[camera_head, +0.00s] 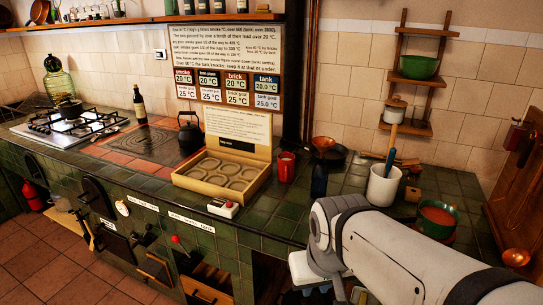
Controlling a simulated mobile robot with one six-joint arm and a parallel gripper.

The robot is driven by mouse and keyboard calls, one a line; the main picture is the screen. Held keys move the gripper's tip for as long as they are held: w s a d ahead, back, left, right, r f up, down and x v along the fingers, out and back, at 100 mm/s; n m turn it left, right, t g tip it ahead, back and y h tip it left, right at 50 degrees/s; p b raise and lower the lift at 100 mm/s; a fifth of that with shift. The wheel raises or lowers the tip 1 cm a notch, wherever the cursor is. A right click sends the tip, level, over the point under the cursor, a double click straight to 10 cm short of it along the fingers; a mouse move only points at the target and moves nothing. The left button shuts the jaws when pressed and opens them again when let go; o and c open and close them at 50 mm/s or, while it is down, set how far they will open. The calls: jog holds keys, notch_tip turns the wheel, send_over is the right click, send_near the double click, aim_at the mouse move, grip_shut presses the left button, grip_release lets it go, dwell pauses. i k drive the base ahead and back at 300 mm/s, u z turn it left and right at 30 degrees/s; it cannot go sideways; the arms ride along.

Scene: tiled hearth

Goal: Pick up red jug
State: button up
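The red jug (286,167) stands upright on the green-tiled counter, just right of the open wooden box (220,177). It is small, with a dark opening at the top. My white arm reaches in from the lower right, and its end with my gripper (318,284) is low at the counter's front edge, to the right of and nearer than the jug. My gripper is apart from the jug. Its fingers are mostly hidden by the wrist, so I cannot tell whether they are open or shut.
A dark blue bottle (319,181) stands close to the right of the jug. A copper-coloured ladle (323,143) and a dark pan (334,156) lie behind. A white crock (383,185) and a green pot (437,218) are to the right. Bare tiles (270,208) lie in front of the jug.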

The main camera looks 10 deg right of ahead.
aim_at(286, 170)
jog(key=u, duration=0.2)
jog(key=i, duration=1.1)
jog(key=u, duration=0.75)
